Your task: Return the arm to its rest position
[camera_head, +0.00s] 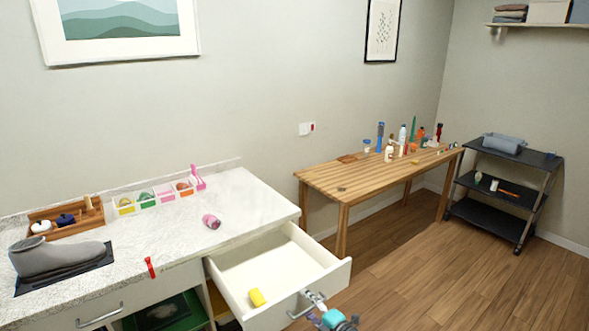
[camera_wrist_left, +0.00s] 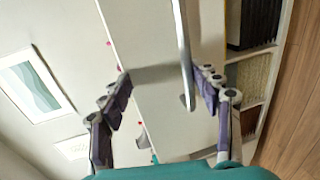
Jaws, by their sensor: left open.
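My left gripper (camera_head: 316,298) is at the bottom of the head view, close to the front of the open white drawer (camera_head: 322,277) and its metal handle (camera_head: 299,311). In the left wrist view my left gripper (camera_wrist_left: 165,75) has its two fingers spread wide. The handle bar (camera_wrist_left: 184,50) shows between them, nearer the right finger. Nothing is clasped; whether a finger touches the handle I cannot tell. My teal wrist part shows just below the fingers. My right gripper is not in view.
A yellow object (camera_head: 257,297) lies in the drawer. The counter (camera_head: 250,200) holds a pink cylinder (camera_head: 211,221), a grey shoe-like item (camera_head: 55,256) and small bins. A wooden table (camera_head: 340,180) with bottles and a black cart (camera_head: 500,200) stand right. Floor there is clear.

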